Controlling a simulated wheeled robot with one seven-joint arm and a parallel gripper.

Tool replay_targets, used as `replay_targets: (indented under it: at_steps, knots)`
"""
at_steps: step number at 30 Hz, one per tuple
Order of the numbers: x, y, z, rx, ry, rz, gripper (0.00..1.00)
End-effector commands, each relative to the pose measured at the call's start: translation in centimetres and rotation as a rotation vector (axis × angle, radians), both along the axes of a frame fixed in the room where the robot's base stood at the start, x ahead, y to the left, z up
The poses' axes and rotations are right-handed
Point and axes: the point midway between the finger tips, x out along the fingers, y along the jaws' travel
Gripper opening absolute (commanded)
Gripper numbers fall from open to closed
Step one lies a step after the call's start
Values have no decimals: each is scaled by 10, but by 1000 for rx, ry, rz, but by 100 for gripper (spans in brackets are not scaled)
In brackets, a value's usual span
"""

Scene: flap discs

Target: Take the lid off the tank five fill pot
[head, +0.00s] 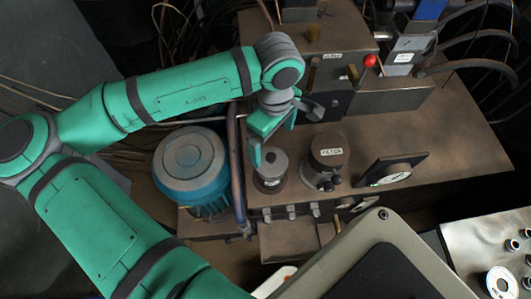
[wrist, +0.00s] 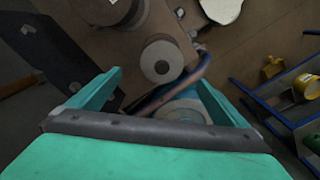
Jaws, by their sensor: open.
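A small grey pot with a round lid (head: 271,163) stands on the brown tank top in the head view; its pale label is too small to read. In the wrist view its round lid (wrist: 161,61) shows from above, with a dark centre, just beyond and between my fingertips. The lid sits on the pot. My gripper (head: 273,145) is open and empty, pointing down above the pot, with one finger at the lid's left side. I cannot tell whether that finger touches it. In the wrist view both teal fingers of my gripper (wrist: 160,79) are spread apart.
A darker, wider pot labelled like "FILTER" (head: 327,157) stands close on the right. A blue motor (head: 190,168) and an upright pipe (head: 236,165) are close on the left. A valve block with a red knob (head: 369,61) stands behind.

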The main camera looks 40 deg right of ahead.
Motion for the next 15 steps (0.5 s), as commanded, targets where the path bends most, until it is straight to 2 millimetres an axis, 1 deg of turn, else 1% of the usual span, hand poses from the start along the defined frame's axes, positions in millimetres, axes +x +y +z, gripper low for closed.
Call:
replay_targets:
  at_steps: [1, 3, 6, 11, 15]
  knots:
    - [0, 2, -8, 1, 2, 3, 98]
    - [1, 3, -19, 1, 2, 7, 98]
    - [3, 4, -30, 1, 1, 10, 98]
    - [3, 4, -39, -1, 0, 9, 98]
    - [4, 3, -53, 1, 0, 6, 98]
